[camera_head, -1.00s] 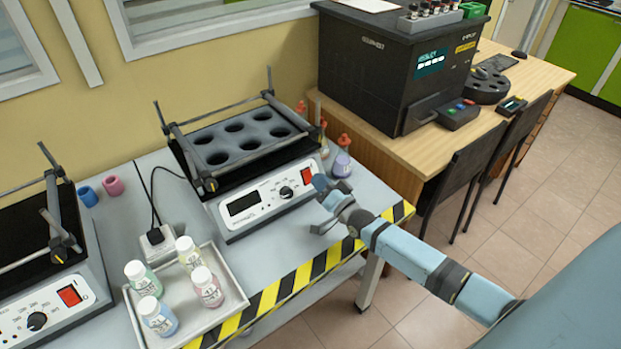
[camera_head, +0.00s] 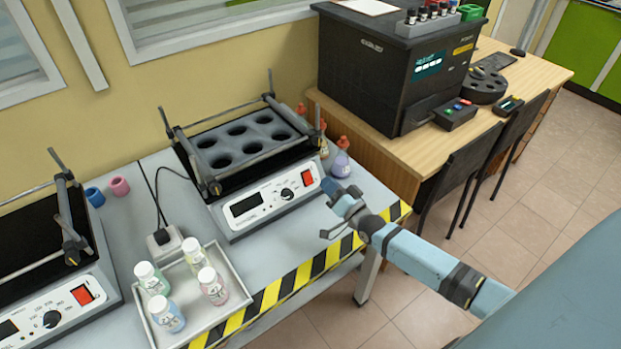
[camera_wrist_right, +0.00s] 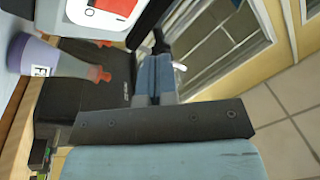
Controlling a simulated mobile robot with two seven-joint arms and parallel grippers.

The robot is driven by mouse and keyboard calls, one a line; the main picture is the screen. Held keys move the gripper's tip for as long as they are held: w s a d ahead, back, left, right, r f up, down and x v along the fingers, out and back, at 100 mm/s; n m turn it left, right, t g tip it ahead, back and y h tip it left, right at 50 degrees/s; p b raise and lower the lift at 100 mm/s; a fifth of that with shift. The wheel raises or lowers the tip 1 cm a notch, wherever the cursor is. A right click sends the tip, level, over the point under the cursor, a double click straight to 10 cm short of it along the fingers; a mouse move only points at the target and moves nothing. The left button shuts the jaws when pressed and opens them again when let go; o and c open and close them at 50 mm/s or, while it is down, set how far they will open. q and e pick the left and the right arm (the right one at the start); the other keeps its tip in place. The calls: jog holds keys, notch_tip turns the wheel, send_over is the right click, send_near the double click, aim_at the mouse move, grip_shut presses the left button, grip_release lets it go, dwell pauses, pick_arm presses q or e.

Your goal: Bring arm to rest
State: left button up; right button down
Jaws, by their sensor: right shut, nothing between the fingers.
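My right arm comes in from the lower right in the head view. Its gripper (camera_head: 335,212) is shut and empty, over the striped front edge of the grey bench, in front of the shaker's right end. In the right wrist view the blue-grey fingers (camera_wrist_right: 154,78) are together with nothing between them. A purple flask with a red stopper (camera_head: 341,162) stands on the bench beyond the gripper; it also shows in the right wrist view (camera_wrist_right: 38,56), to the left of the fingers. My left gripper is not in view.
A shaker with a holed rack (camera_head: 247,139) stands behind the gripper. A tray (camera_head: 232,308) with several capped bottles lies at the front left. A second shaker (camera_head: 60,310) is at far left. A black analyser (camera_head: 370,75) and chairs (camera_head: 480,150) are to the right.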

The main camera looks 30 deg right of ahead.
pick_arm(q)
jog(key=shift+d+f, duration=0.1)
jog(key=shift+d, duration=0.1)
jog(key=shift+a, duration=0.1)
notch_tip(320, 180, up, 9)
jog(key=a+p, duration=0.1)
jog(key=p, duration=1)
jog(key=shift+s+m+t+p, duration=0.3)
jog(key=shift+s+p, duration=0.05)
pick_arm(e)
jog(key=s+a+r+n+g, duration=0.1)
jog(key=s+a+n+g, duration=0.3)
jog(key=s+a, duration=0.5)
jog(key=s+a+r+n+g, duration=0.1)
jog(key=s+a+n+g, duration=0.4)
jog(key=s, duration=1.1)
jog(key=a, duration=0.3)
jog(key=shift+a, duration=0.35)
